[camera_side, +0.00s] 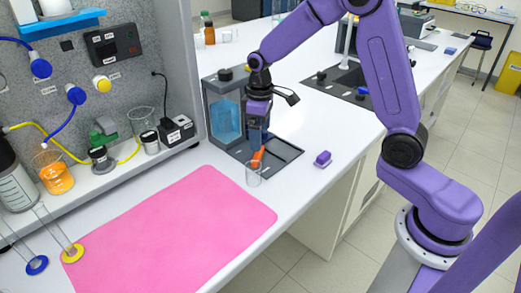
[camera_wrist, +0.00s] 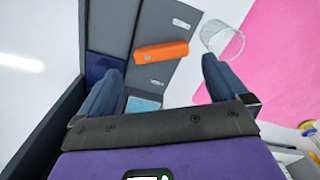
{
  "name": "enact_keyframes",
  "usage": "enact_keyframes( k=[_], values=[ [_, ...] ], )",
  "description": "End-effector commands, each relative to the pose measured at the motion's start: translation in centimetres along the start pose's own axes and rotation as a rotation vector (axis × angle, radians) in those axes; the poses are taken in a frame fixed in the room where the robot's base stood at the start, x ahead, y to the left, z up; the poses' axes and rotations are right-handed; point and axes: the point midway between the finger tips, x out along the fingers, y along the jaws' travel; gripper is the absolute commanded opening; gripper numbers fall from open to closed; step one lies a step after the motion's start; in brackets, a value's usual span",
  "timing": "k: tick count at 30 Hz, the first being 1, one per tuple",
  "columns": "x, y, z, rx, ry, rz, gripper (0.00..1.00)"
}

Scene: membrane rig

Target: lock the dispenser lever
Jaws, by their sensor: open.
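The dispenser (camera_side: 226,112) is a dark-framed box with blue liquid behind clear panels, standing on the bench. Its orange lever (camera_side: 257,158) shows below my gripper (camera_side: 259,140), and also in the wrist view (camera_wrist: 161,51). In the wrist view my gripper (camera_wrist: 161,68) is open, with one dark finger to each side of the lever. The lever lies just beyond the fingertips and is not gripped. Whether a finger touches it, I cannot tell. A clear beaker (camera_side: 253,177) stands by the lever and also shows in the wrist view (camera_wrist: 222,40).
A pink mat (camera_side: 170,230) covers the bench in front. A small purple block (camera_side: 322,158) lies right of the dispenser, near the bench edge. A grey panel (camera_side: 110,60) with tubes and glassware stands at the left.

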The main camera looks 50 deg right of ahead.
Motion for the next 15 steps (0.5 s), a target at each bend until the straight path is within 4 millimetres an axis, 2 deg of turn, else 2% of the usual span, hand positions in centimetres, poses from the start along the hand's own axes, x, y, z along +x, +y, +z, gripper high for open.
enact_keyframes(
  k=[3,7,15],
  values=[
    [2.3,0.0,0.1,0.0,-0.005,-0.002,1.0],
    [4.4,0.0,0.1,0.001,-0.005,-0.002,1.0],
    [6.5,0.0,0.1,0.0,-0.002,-0.001,1.0]
  ],
)
